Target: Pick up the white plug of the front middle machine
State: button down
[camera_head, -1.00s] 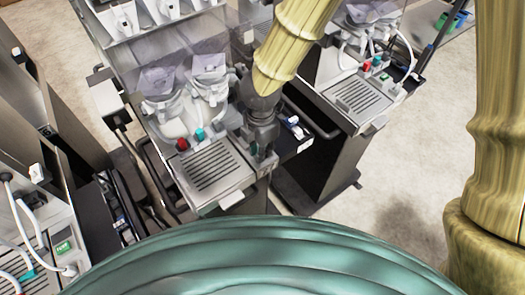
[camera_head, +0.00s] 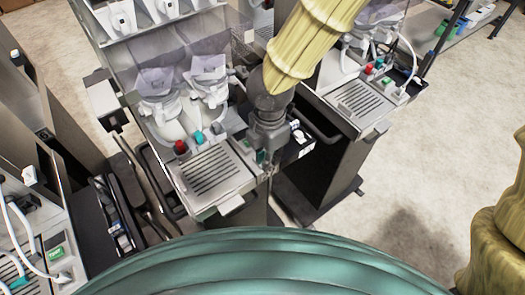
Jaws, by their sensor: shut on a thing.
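The front middle machine (camera_head: 228,205) stands in the centre with a slotted drip tray (camera_head: 212,170), a red knob (camera_head: 180,147) and a teal knob (camera_head: 199,137). My gripper (camera_head: 267,164) points down at the right front edge of this machine, just right of the drip tray. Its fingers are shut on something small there. The white plug of this machine cannot be made out; the fingers cover the place, so the held thing is mostly hidden. I cannot tell whether it is lifted clear of its seat.
A dark side shelf with a white item (camera_head: 298,136) sits right of my gripper. Another machine (camera_head: 360,105) with a white plug (camera_head: 398,92) stands at the right. Part of a third machine (camera_head: 60,262) shows at the lower left. Floor is free at the right.

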jog(key=s+d+b, duration=0.3)
jog(key=s+b, duration=0.2)
jog(key=s, duration=0.1)
jog(key=shift+s, duration=0.15)
jog(key=shift+b, duration=0.55)
jog(key=shift+s+b, duration=0.1)
jog(key=shift+b, duration=0.5)
jog(key=s+b, duration=0.1)
jog(key=b, duration=0.3)
jog(key=s+d+b, duration=0.1)
jog(key=s+b, duration=0.1)
jog(key=b, duration=0.2)
jog(key=s+d+r+b, duration=0.1)
jog(key=b, duration=0.3)
jog(key=shift+s+b, duration=0.2)
jog(key=shift+b, duration=0.15)
jog(key=shift+d, duration=0.1)
